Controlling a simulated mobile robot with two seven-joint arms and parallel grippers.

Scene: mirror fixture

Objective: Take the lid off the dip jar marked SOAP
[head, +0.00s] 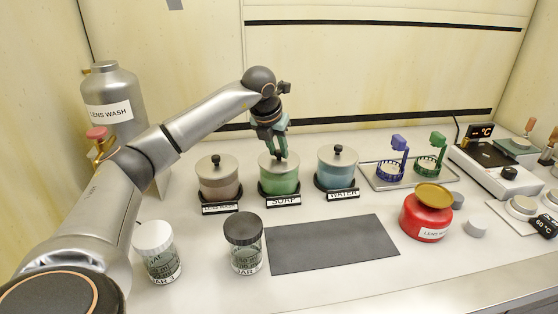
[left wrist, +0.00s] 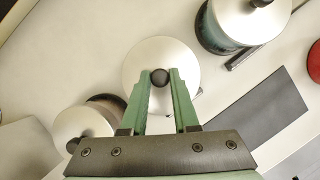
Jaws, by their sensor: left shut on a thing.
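The SOAP jar (head: 279,183) holds green liquid and stands in the middle of a row of three dip jars. Its round grey lid (head: 268,161) appears seated on the jar, level. My left gripper (head: 279,154) reaches down from above and is shut on the black knob of this lid. In the left wrist view the lid (left wrist: 150,55) lies under the green fingers, with the black knob (left wrist: 160,77) between their tips. The lid hides most of the jar there. My right gripper is not in view.
Lidded dip jars stand close on both sides: a brownish one (head: 218,185) at left and the WATER jar (head: 336,175) at right. In front are a dark mat (head: 333,244), a black-capped jar (head: 244,245), a white-capped jar (head: 157,252) and a red container (head: 425,216).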

